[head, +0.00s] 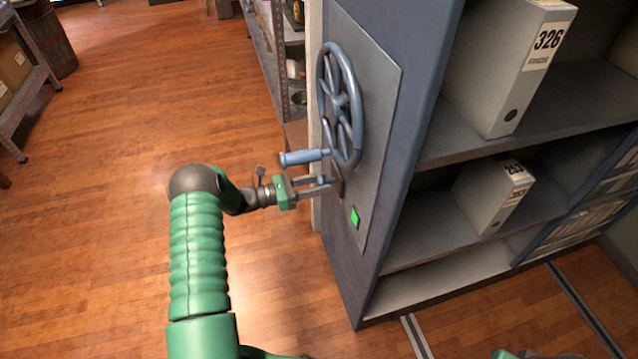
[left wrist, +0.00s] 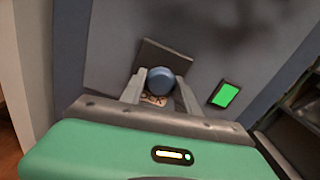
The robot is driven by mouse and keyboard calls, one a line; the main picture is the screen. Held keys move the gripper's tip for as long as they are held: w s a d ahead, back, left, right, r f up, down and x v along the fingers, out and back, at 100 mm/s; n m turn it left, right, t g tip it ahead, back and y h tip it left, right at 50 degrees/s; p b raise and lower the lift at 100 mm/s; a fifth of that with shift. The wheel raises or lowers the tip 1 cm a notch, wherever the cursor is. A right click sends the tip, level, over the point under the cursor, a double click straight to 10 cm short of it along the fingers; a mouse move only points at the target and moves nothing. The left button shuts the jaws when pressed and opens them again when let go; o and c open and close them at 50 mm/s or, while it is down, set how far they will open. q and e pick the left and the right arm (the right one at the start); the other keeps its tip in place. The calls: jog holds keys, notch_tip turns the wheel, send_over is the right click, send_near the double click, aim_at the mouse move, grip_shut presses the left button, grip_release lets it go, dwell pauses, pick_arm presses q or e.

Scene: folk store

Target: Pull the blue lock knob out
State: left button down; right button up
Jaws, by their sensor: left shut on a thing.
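The blue lock knob (left wrist: 160,80) is round and sits in front of a dark square plate on the grey panel. My left gripper (left wrist: 159,90) has one finger on each side of the knob and is shut on it. In the head view the left gripper (head: 326,184) reaches the panel from the left, just below the wheel's handle, and the small blue knob (head: 322,179) shows between its fingers. How far the knob stands out from the plate is hard to tell. My right gripper does not show.
A blue spoked handwheel (head: 341,105) with a sideways handle (head: 304,157) is just above my gripper. A lit green square (head: 355,217) is on the panel below. Shelves with grey binders (head: 510,75) are at the right. Wooden floor (head: 110,120) is open at the left.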

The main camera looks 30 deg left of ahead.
aim_at(317, 182)
pick_arm(q)
jog(key=v, duration=0.3)
jog(key=shift+a+r+p, duration=0.15)
jog(key=shift+r+p, duration=0.05)
jog(key=shift+p, duration=0.1)
jog(key=c, duration=1.1)
grip_release()
jog(key=shift+o, duration=1)
jog(key=shift+f, duration=0.15)
jog(key=p+v, duration=0.2)
jog(key=v, duration=1.5)
jog(key=shift+f, duration=0.15)
